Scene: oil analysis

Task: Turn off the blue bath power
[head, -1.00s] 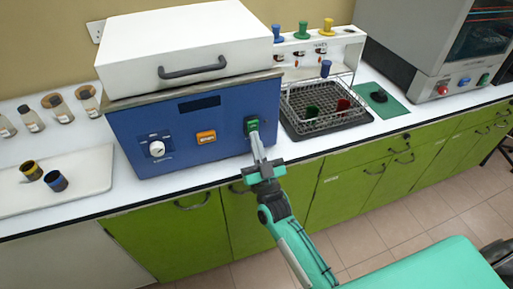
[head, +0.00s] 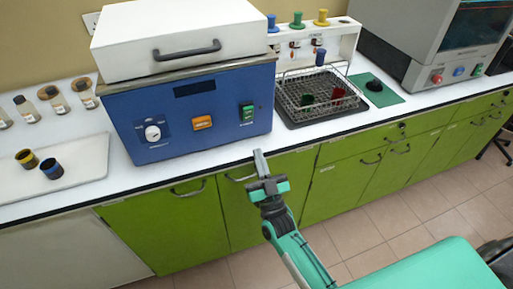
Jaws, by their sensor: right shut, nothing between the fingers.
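The blue bath (head: 190,118) stands on the white counter with a white lid (head: 130,38) on top, its dark handle facing front. Its front has a white knob (head: 152,133), an orange switch (head: 202,123) and a green power switch (head: 247,112) at the right. The switch's exact position is too small to tell. My right gripper (head: 259,156) is shut and empty, in front of the counter edge, below and apart from the green switch. My left gripper is not in view.
Right of the bath is a wire basket (head: 318,91) on a dark tray, with a white dispenser rack (head: 345,42) behind. A grey machine (head: 430,45) stands far right. A white tray (head: 85,175) with two small cups is at left. Green cabinets (head: 160,235) are below.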

